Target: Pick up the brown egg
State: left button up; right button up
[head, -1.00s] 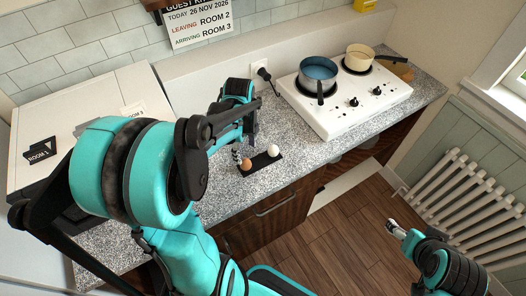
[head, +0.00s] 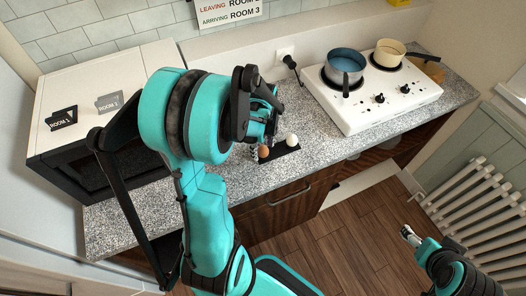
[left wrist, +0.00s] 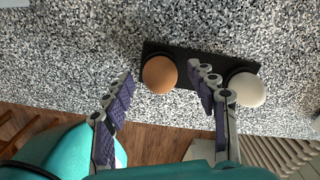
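The brown egg (head: 264,152) sits at the left end of a small black holder (head: 279,156) on the speckled counter. A white egg (head: 292,140) sits at the other end. My left gripper is open and empty, pointing down at the brown egg. In the left wrist view, the brown egg (left wrist: 159,74) shows between the fingertips of the left gripper (left wrist: 161,72), with no clear contact. The right fingertip lies between the brown egg and the white egg (left wrist: 245,89). My right gripper (head: 408,234) is away from the counter, over the floor; its opening is too small to judge.
A white hob (head: 362,112) with a blue pot (head: 345,66) and a cream pot (head: 389,53) stands to the right. A white-topped box (head: 100,85) with room cards stands at the left. A radiator (head: 475,200) is at the far right. The counter's front edge is near the eggs.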

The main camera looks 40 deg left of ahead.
pick_arm(q)
jog(key=c, duration=1)
jog(key=shift+r, duration=0.1)
